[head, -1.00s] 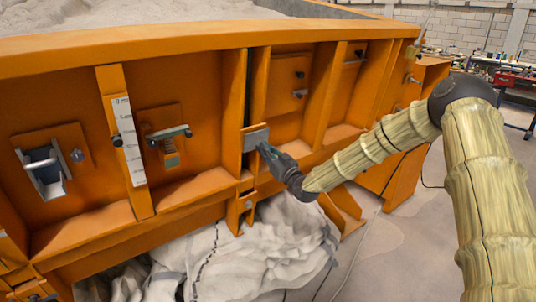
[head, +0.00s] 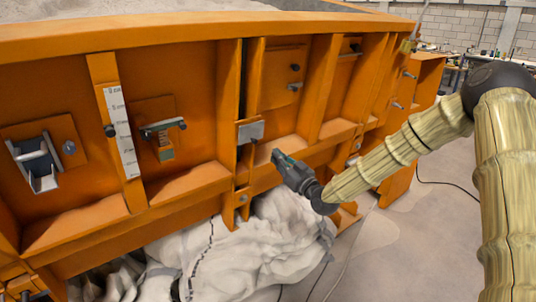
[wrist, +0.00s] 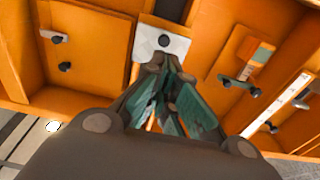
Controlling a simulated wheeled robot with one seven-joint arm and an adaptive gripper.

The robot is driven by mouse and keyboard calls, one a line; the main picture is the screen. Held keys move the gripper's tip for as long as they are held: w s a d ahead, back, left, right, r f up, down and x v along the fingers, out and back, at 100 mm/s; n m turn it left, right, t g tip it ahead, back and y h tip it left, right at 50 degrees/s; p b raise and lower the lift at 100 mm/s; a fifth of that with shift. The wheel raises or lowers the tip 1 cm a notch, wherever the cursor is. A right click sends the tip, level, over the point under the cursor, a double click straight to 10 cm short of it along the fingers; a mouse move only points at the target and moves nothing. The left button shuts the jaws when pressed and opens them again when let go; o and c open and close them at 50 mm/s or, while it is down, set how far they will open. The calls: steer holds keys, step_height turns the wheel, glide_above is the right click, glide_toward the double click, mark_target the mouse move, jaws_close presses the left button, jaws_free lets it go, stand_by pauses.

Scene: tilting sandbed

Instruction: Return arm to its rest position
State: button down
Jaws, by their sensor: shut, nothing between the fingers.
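My gripper (head: 278,157) is shut and empty in the head view, in front of the orange side wall of the sandbed (head: 212,75). It sits just right of and a little below a small grey metal plate (head: 250,131) on an upright rib, with a gap between them. In the wrist view the closed fingers of my gripper (wrist: 158,85) point toward the same plate (wrist: 165,43). The plate has a dark round knob or hole in this view. My sleeved arm comes in from the right of the head view.
A white scale strip (head: 121,130), a latch with a dark knob (head: 162,129) and a metal bracket (head: 35,160) are on the wall. Pale crumpled sheeting (head: 245,250) lies below the sandbed. Cables run over the open concrete floor (head: 410,245) at right.

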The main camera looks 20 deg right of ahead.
steer(key=s+a+f+m+g+h, duration=0.1)
steer(key=s+a+f+g, duration=0.25)
steer(key=s+f, duration=0.7)
steer(key=s+a+f+m+g+h, duration=0.15)
steer(key=s+f+g, duration=0.4)
steer(key=f, duration=0.75)
steer(key=s+a+f+m+g+h, duration=0.1)
steer(key=s+a+f+g, duration=0.15)
steer(key=s+f, duration=0.8)
steer(key=s+d+f+g+h, duration=0.1)
steer(key=s+f, duration=0.4)
steer(key=s, duration=1)
steer(key=s+d+f+m+g+h, duration=0.1)
steer(key=s+f+g+h, duration=0.2)
steer(key=s, duration=1.2)
step_height(320, 180, down, 3)
steer(key=g, duration=0.3)
steer(key=shift+b, duration=0.3)
steer(key=shift+g, duration=0.25)
